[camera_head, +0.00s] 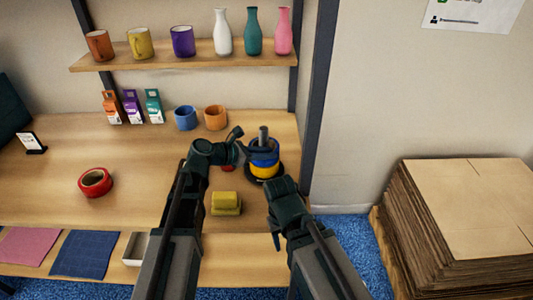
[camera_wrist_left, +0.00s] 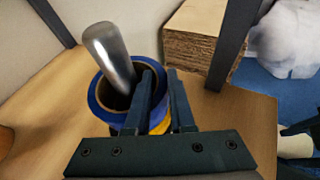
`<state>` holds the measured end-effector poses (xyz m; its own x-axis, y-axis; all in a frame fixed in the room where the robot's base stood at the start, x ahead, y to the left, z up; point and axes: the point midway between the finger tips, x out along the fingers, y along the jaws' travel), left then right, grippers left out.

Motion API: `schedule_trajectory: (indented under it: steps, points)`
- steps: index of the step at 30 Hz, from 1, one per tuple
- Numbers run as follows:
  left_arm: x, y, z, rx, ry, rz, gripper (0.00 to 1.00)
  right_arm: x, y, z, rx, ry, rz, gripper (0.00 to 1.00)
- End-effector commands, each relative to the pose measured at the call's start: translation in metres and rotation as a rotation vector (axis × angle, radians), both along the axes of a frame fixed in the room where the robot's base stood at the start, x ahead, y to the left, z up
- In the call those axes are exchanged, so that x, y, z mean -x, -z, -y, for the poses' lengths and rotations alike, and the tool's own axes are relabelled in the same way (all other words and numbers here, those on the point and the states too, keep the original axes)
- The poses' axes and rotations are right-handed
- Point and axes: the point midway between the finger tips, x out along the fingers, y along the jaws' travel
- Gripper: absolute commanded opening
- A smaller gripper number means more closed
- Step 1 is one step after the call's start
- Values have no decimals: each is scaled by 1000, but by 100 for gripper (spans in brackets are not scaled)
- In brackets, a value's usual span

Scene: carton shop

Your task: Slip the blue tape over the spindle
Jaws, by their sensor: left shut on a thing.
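The blue tape (camera_head: 265,157) is around the grey metal spindle (camera_head: 263,133), above a yellow tape roll (camera_head: 264,171) on a dark base. In the left wrist view the spindle (camera_wrist_left: 108,50) rises through the hole of the blue ring (camera_wrist_left: 97,107), with a bit of yellow (camera_wrist_left: 160,127) below. My left gripper (camera_head: 243,142) is shut on the blue tape's wall; in the left wrist view one finger is inside the ring and one outside (camera_wrist_left: 165,95). Whether the blue tape touches the yellow is hidden. My right gripper (camera_head: 277,235) is low in front of the spindle; its fingers are unclear.
A red tape roll (camera_head: 95,182) lies on the table at left. A yellow block (camera_head: 226,203) sits between my arms. A dark post (camera_head: 318,100) rises right of the spindle; stacked cardboard (camera_head: 440,240) is beyond.

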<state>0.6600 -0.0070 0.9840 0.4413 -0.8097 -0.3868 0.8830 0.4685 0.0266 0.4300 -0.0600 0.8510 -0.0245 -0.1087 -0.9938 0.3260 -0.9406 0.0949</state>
Motion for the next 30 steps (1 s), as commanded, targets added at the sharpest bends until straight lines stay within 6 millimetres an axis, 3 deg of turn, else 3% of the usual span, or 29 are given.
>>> schedule_trajectory:
  steps: [4, 5, 9, 11, 30]
  points:
    - [0, -1, 0, 1, 0, 0, 0, 0, 0, 0, 0, 0, 0, 50]
    - [0, -1, 0, 1, 0, 0, 24, 0, 0, 0, 0, 0, 0, 50]
    - [0, -1, 0, 0, 0, 0, 49, 0, -1, 0, 0, 0, 0, 50]
    - [0, -1, 0, 0, -1, 0, 57, 0, 0, 0, 0, 0, 0, 50]
    - [-2, -9, -1, 0, -6, 3, 57, 0, -8, 0, 0, 0, 0, 50]
